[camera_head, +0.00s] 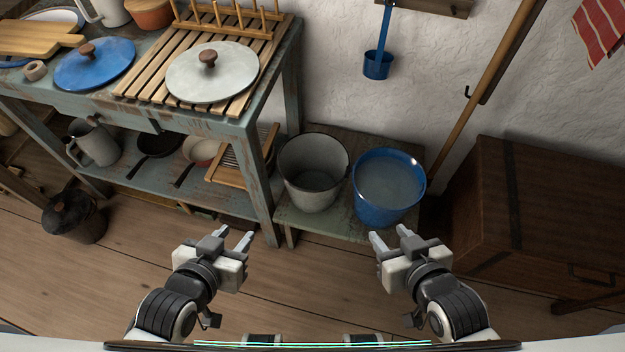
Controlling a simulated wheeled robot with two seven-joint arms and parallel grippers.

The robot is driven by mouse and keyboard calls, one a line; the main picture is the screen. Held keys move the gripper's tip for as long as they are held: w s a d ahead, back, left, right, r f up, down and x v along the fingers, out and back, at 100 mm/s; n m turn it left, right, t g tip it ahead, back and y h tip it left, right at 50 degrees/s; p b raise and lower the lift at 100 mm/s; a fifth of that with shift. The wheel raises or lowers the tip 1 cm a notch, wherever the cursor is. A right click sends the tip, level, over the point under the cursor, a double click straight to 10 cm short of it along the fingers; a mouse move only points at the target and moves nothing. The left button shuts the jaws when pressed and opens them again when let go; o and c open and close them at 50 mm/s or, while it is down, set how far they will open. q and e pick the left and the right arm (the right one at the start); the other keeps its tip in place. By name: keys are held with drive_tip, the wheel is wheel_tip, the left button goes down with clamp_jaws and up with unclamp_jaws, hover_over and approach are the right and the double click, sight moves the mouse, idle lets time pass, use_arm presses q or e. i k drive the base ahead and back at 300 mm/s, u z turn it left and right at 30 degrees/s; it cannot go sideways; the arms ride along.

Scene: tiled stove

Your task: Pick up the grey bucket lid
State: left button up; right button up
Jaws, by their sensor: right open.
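The grey lid (191,80), pale with a dark rim and a brown wooden knob (208,57), lies flat on a slatted wooden rack (133,87) on the blue-grey table. A grey bucket (316,184) stands open on a low bench, right of the table. My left gripper (235,237) is open and empty, in front of the table's right leg and well below the lid in the picture. My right gripper (391,237) is open and empty, in front of the blue bucket (388,190). Neither gripper touches the lid.
A blue lid (95,68) lies left of the grey lid. A wooden peg rack (232,20) stands just behind it. Pans and a grey jug (93,145) fill the lower shelf. A wooden chest (545,210) stands at the right. The floor between my grippers is clear.

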sight(213, 72)
drive_tip(key=z, duration=2.7)
drive_tip(key=k, duration=1.15)
drive_tip(key=u, duration=2.05)
drive_tip(key=i, duration=0.5)
drive_tip(key=u, duration=0.1)
